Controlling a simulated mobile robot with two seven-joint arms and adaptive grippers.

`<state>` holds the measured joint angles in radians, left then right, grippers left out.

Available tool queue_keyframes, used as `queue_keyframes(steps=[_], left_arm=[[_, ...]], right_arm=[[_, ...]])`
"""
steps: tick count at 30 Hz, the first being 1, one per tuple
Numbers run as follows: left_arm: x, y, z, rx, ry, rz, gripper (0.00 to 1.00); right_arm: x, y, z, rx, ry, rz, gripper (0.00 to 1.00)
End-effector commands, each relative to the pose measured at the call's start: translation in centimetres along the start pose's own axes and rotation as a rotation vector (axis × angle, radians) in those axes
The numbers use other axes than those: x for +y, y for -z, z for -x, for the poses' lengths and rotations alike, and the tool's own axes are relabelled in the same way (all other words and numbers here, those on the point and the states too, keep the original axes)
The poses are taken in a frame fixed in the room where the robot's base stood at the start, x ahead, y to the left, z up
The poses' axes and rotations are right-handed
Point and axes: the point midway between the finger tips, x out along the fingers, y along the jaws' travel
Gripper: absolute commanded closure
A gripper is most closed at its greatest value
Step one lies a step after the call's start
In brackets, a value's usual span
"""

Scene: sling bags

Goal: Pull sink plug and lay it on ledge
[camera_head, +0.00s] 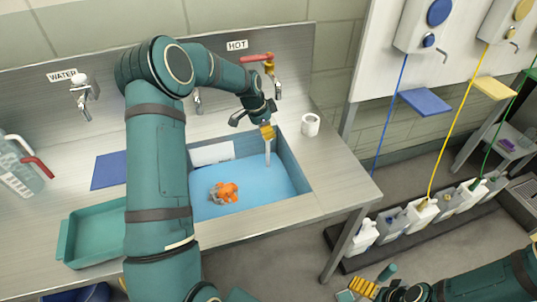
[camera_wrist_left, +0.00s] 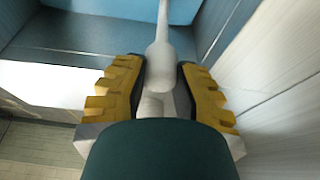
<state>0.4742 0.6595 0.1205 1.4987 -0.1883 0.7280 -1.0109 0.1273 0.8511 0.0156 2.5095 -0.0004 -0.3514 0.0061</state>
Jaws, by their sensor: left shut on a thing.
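The sink (camera_head: 301,178) is a basin set in the steel counter, with blue water inside. My left gripper (camera_head: 267,133) is over the basin's far right part, its yellow fingers shut on the top of the pale sink plug (camera_head: 267,155). The plug is a long upright stem that runs down toward the water; its lower end is not clear. In the left wrist view the gripper (camera_wrist_left: 160,100) has the plug's pale knob (camera_wrist_left: 159,57) between its fingers. The steel ledge (camera_head: 335,165) lies right of the basin. My right gripper (camera_head: 370,289) is low at the bottom right, away from the sink.
An orange object (camera_head: 224,192) is in the basin. A white cup-like ring (camera_head: 310,124) stands on the ledge behind right. A red-handled tap (camera_head: 257,58) is close behind the left gripper. A teal tray (camera_head: 68,240) and a jug (camera_head: 20,165) are at left.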

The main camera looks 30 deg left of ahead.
Motion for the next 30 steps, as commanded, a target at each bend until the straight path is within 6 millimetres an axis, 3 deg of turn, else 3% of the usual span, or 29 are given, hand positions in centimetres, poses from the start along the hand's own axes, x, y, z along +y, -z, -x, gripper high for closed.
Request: queue_keyframes(steps=[30], left_arm=[[0.0,1.3,3.7,0.003,0.002,-0.001,1.0]], right_arm=[[-0.8,0.2,2.0,0.0,0.0,0.0,0.0]])
